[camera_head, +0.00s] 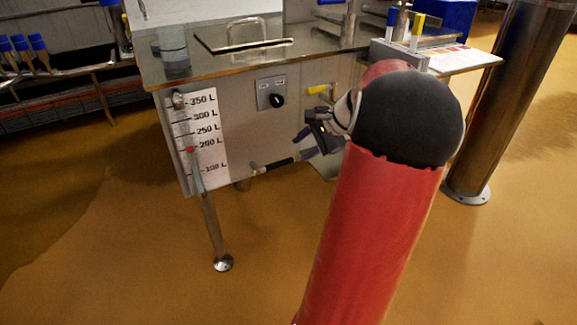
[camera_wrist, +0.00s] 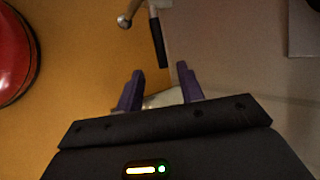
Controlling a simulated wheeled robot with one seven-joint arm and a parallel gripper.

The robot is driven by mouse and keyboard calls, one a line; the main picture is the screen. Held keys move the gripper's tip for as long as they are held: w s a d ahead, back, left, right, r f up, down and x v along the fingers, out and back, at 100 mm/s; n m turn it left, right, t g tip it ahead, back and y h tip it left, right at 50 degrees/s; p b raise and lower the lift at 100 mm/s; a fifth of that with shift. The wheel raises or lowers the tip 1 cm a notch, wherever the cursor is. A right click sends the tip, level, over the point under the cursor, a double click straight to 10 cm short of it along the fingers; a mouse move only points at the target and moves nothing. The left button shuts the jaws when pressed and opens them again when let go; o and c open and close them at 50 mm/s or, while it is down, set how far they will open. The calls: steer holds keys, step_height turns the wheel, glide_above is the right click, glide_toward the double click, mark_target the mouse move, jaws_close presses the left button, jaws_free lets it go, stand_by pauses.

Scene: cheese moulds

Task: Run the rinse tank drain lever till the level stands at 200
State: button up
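The rinse tank (camera_head: 235,110) has a white level scale (camera_head: 208,155) on its front at the left, with a sight tube. The red level marker (camera_head: 190,150) stands at or very near the 200 L line. A black-handled lever (camera_head: 278,165) sticks out sideways from a metal fitting low on the tank front. In the wrist view the black handle (camera_wrist: 158,42) lies beyond the fingertips, apart from them. My gripper (camera_head: 318,146) is beside the lever's right end. Its purple fingers (camera_wrist: 160,82) are spread with nothing gripped between them.
A rotary switch (camera_head: 277,100) and a yellow handle (camera_head: 318,89) are on the tank front. A steel column (camera_head: 505,100) stands at the right. Brushes with blue heads (camera_head: 38,45) hang at the far left. The ochre floor before the tank is clear.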

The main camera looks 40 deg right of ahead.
mark_target(284, 161)
steer(key=b+x, duration=0.1)
steer(key=x, duration=0.6)
steer(key=shift+w+a+f, duration=0.1)
steer(key=shift+w+f, duration=0.1)
steer(key=shift+f, duration=0.1)
jaws_close()
